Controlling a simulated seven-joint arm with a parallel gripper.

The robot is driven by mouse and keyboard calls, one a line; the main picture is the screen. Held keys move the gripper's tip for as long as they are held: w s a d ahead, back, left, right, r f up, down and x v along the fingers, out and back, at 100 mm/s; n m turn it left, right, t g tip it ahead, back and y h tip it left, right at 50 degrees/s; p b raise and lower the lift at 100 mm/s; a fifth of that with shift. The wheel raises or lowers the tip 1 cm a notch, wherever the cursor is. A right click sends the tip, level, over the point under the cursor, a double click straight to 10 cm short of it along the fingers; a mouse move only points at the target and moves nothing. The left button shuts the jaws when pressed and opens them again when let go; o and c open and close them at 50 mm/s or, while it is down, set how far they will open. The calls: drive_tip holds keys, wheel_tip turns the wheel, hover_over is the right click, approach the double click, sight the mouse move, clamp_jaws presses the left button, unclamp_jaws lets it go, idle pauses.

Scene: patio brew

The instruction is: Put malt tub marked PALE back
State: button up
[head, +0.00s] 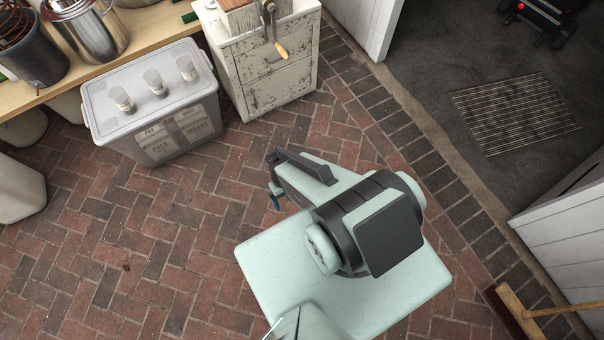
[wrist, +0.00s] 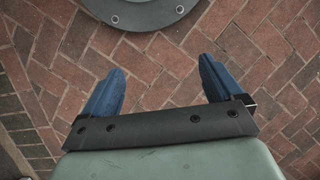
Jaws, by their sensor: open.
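My gripper (head: 274,182) hangs over the brick floor, right of and apart from the clear storage bin. In the wrist view its two blue fingers (wrist: 160,75) are spread, with only bricks between them. The clear bin (head: 108,82) has its pale lid on. Behind its front wall show pale labelled tubs (head: 163,147); one label seems to read PALE and another WHEAT, but the print is small and blurred. Three small clear jars with labels stand on the lid: left (head: 122,99), middle (head: 154,83) and right (head: 187,69). Their labels are not readable.
A worn white drawer cabinet (head: 270,83) with a hand-cranked mill (head: 270,30) stands right of the bin. A wooden bench (head: 128,42) with metal pots is behind. A broom (head: 520,312) lies at lower right. Brick floor in front of the bin is clear.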

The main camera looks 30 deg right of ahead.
drive_tip(key=s+d+r+g, duration=0.2)
drive_tip(key=s+r, duration=0.2)
drive_tip(key=s, duration=0.3)
drive_tip(key=shift+s+g+h, duration=0.25)
drive_tip(key=shift+g+h, duration=0.05)
drive_tip(key=shift+g, duration=0.1)
